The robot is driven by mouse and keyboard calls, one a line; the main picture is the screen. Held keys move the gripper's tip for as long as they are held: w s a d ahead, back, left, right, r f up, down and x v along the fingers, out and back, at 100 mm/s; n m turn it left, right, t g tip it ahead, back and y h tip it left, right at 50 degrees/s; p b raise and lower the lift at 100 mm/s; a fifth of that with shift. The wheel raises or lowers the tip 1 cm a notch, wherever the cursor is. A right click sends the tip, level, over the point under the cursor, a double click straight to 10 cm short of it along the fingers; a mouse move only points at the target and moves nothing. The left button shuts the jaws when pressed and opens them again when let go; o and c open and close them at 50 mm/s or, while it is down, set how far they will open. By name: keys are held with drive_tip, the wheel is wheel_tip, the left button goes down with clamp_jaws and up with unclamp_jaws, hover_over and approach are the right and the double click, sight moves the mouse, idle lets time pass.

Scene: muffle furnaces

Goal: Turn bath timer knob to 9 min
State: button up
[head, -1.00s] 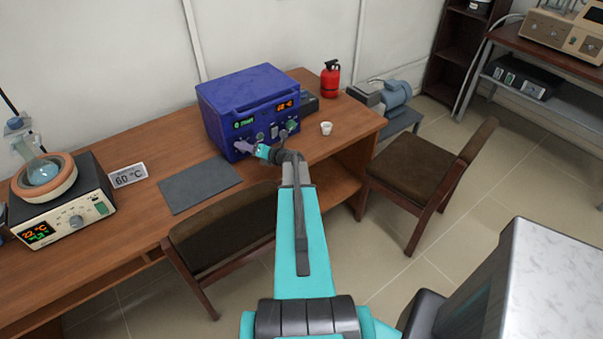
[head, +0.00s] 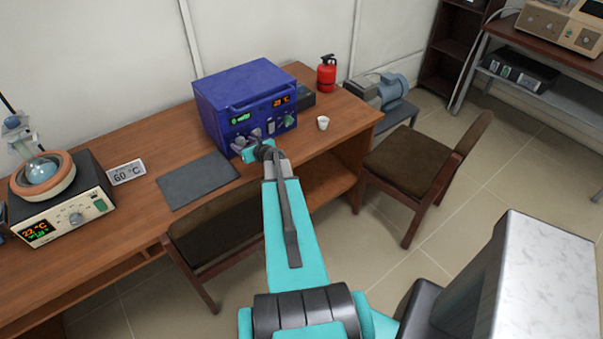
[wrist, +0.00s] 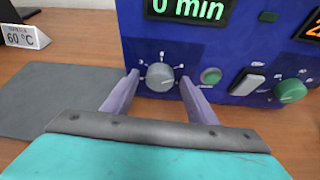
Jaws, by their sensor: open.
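The blue bath unit (head: 245,90) stands on the wooden desk. Its green display (wrist: 187,8) reads 0 min in the wrist view. Below the display is the grey timer knob (wrist: 160,76), with a white scale around it. The knob's pointer setting is too small to read surely. My gripper (wrist: 158,82) is open, with one pale purple finger on the left and one on the right of the knob. Whether the fingers touch the knob is not clear. In the head view my gripper (head: 254,138) is at the panel's lower left and hides the knob.
Right of the knob are a small green button (wrist: 210,76), a rocker switch (wrist: 243,82) and a green knob (wrist: 291,91). A grey mat (head: 198,181) lies left of the unit. A white cup (head: 323,123) stands to its right. Chairs are at the desk's front.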

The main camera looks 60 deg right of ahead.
drive_tip(key=shift+a+f+n+h, duration=0.1)
drive_tip(key=shift+a+n+h, duration=0.05)
drive_tip(key=shift+n+h, duration=0.2)
drive_tip(key=v, duration=1.3)
drive_tip(key=shift+r+p, duration=0.3)
drive_tip(key=shift+r, duration=0.05)
drive_tip(key=shift+s+p, duration=0.25)
drive_tip(key=shift+p, duration=0.25)
